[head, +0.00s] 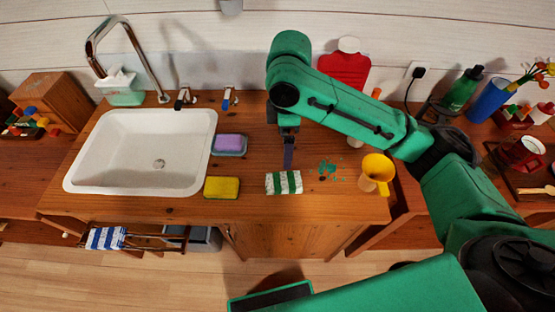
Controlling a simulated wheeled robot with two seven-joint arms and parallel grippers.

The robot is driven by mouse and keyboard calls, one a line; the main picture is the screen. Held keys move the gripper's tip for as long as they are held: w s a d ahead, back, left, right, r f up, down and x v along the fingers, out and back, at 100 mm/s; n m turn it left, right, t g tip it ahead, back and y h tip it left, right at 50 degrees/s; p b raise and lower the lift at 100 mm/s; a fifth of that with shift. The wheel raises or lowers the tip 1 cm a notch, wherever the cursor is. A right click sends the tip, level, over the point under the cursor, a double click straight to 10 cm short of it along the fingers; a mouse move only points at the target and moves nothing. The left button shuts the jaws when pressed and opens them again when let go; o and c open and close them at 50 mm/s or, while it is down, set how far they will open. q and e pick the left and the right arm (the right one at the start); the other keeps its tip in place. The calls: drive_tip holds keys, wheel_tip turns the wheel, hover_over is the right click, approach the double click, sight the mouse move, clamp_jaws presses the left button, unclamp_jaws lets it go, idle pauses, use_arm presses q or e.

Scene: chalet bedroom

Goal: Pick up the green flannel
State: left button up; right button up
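The green flannel (284,183) is a small folded cloth with green and white stripes. It lies on the wooden counter near its front edge, right of the yellow sponge. My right arm reaches in from the right and bends down over the counter. My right gripper (288,158) points down just behind and above the flannel and appears apart from it. Its fingers show as one narrow dark strip, so their opening cannot be made out. My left gripper is not in view.
A yellow sponge (222,188) and a purple sponge (230,145) lie between the flannel and the white sink (143,152). Teal bits (328,170) and a yellow cup (376,175) are to the right. A blue-striped cloth (105,238) hangs below the counter at left.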

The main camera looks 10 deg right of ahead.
drive_tip(key=p, duration=0.1)
hover_over(284, 180)
drive_tip(key=f, duration=0.7)
drive_tip(key=shift+s+d+f, duration=0.2)
drive_tip(key=shift+s, duration=0.2)
drive_tip(key=f, duration=0.2)
drive_tip(key=f+p, duration=0.1)
drive_tip(key=f, duration=0.2)
drive_tip(key=shift+w+a+f, duration=0.15)
drive_tip(key=shift+w+f, duration=0.2)
drive_tip(key=shift+w, duration=0.05)
drive_tip(key=shift+f, duration=0.35)
drive_tip(key=c, duration=1.2)
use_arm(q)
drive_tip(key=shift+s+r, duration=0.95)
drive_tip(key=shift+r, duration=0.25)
use_arm(e)
drive_tip(key=shift+o, duration=0.2)
drive_tip(key=shift+r, duration=0.1)
